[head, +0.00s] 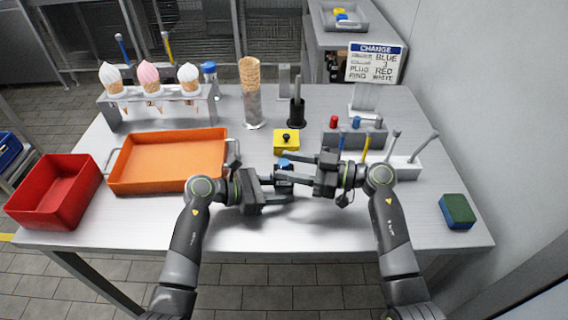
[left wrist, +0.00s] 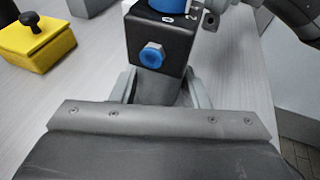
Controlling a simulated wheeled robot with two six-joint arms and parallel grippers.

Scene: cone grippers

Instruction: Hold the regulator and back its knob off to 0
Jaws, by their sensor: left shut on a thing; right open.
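The regulator (head: 284,175) is a small dark block with a blue knob (head: 285,163) on top, mostly covered by my grippers in the head view. In the left wrist view its black body (left wrist: 160,38) shows a blue hexagonal fitting (left wrist: 152,55) on the near face, and the blue top knob (left wrist: 177,5) is cut off by the picture edge. My left gripper (head: 284,189) is shut on the regulator, with a finger on each side of its lower part. My right gripper (head: 305,170) is open beside the knob, from the right. Whether it touches the knob and the knob's reading cannot be seen.
A yellow block with a black knob (head: 286,141) stands just behind the grippers. A grey block with red and blue pegs (head: 353,138) and a white holder with tools (head: 402,172) are close to my right gripper. An orange tray (head: 167,162) lies left. The front table strip is clear.

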